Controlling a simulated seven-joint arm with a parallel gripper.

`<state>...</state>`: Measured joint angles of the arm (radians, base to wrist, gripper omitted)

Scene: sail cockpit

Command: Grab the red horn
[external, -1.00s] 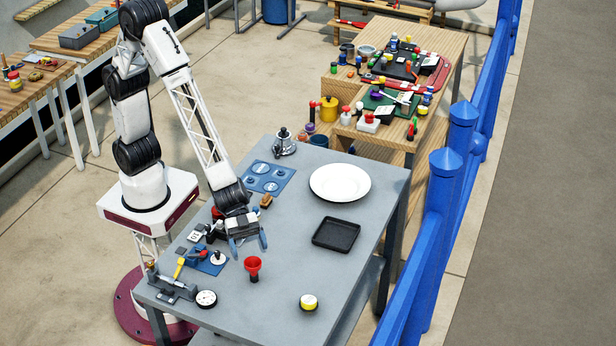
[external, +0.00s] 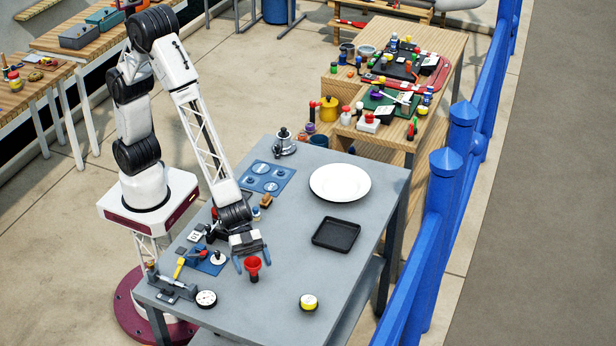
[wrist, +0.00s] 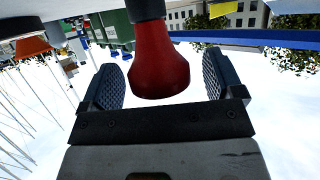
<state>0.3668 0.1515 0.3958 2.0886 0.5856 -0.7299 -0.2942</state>
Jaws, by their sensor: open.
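The red horn (external: 253,263) stands on the grey table with its wide red end up and a dark lower part. My gripper (external: 252,258) is open and low over the table, with its blue fingers on either side of the horn. In the wrist view the horn (wrist: 160,62) lies between the two open finger pads (wrist: 160,80), with a visible gap on each side. The picture there appears upside down. I cannot see any contact between the fingers and the horn.
On the grey table (external: 270,318), a round white gauge (external: 206,299) and a blue plate with small parts (external: 208,262) lie left of the horn. A black tray (external: 337,233) and white plate (external: 340,182) lie farther back.

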